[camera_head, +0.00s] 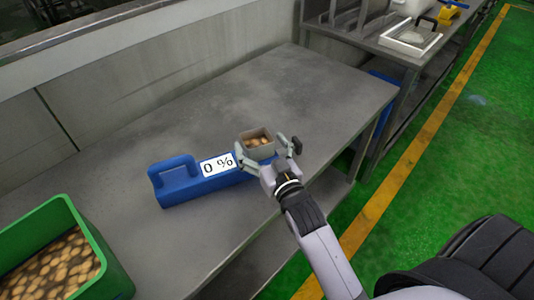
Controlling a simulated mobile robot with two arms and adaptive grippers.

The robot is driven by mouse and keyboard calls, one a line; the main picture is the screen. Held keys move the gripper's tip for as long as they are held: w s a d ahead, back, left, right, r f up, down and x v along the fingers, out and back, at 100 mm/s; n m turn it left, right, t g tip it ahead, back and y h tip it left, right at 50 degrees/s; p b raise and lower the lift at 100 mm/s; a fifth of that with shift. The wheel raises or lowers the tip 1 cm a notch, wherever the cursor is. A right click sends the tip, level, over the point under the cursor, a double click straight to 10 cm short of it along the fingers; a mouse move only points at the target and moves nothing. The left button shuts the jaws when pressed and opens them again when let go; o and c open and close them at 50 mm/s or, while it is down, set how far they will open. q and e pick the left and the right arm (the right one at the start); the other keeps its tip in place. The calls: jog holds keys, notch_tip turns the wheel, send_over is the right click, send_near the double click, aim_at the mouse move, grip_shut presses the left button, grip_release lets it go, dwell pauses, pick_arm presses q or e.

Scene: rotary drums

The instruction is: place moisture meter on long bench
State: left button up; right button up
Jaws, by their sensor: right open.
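The moisture meter (176,190) is a blue device with a white "0 %" display and a raised handle at its left end. It rests on the long grey metal bench (240,87). A small grey cup (257,149) with brown pieces in it sits at the meter's right end. My right gripper (268,154) is open at that end, its fingers on either side of the cup's near part. Whether the fingers touch the cup or the meter I cannot tell. My left gripper is not in view.
A green crate (104,252) of brown pieces stands at the lower left. A second metal table (391,53) at the upper right holds a white tray (409,38) and a yellow item (448,13). The bench is bare behind the meter. Green floor (450,145) with a yellow line lies right.

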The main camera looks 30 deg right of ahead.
jog(key=s+b, duration=0.1)
jog(key=s, duration=1.1)
jog(key=shift+a, duration=0.25)
